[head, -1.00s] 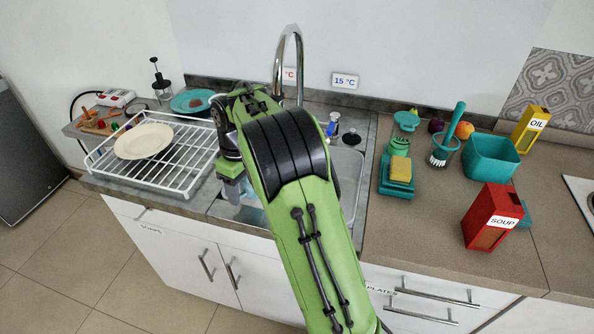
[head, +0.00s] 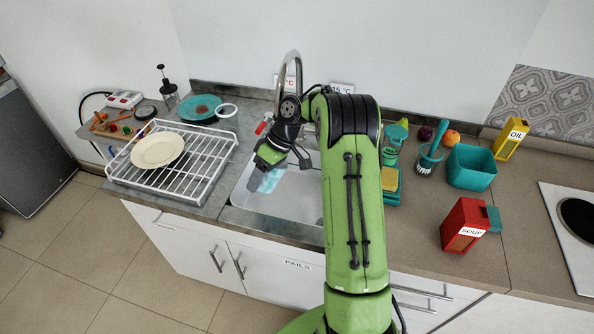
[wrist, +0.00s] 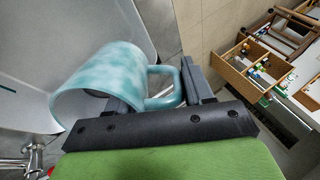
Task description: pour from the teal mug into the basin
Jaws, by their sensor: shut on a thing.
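The teal mug (head: 268,181) has a pale marbled look. It hangs below my gripper (head: 264,165), over the left part of the sink basin (head: 292,203). In the wrist view the mug (wrist: 102,82) lies across the picture, with the basin (wrist: 35,50) behind it.
A white dish rack (head: 190,172) with a plate (head: 158,150) stands left of the sink. The chrome tap (head: 291,62) rises behind my arm. Right of the sink are a teal tub (head: 470,167), a red soup box (head: 462,224) and a yellow oil box (head: 510,139).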

